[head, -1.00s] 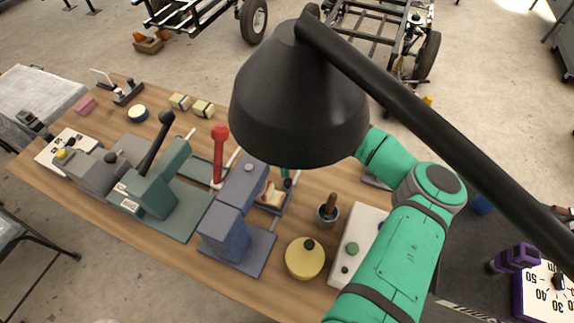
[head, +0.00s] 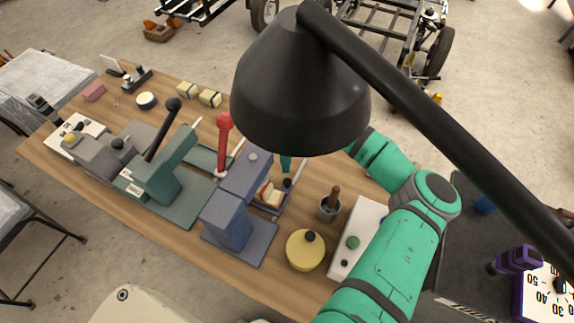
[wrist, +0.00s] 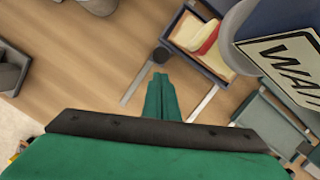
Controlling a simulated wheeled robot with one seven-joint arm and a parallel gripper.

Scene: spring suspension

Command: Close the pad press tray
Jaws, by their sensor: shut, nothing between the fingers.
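The blue press (head: 238,205) with a red lever (head: 224,140) stands mid-table. Its tray (head: 262,205) sticks out on the right side on pale rails, carrying a cream and red pad (head: 270,193). In the wrist view the tray (wrist: 184,40) is at top centre, with the pad (wrist: 205,42) on it and a dark round knob (wrist: 160,56) at its outer edge. My gripper (wrist: 160,78) is shut and empty, its tips just below the knob in that view; I cannot tell whether they touch. In the head view only a green bit of my gripper (head: 286,163) shows below the lamp.
A black lamp (head: 300,100) hides much of my arm. Left of the blue press stands a green press (head: 160,180) with a black lever. A cup with a brown handle (head: 329,208), a yellow round pot (head: 305,250) and a white button box (head: 350,250) stand to the right.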

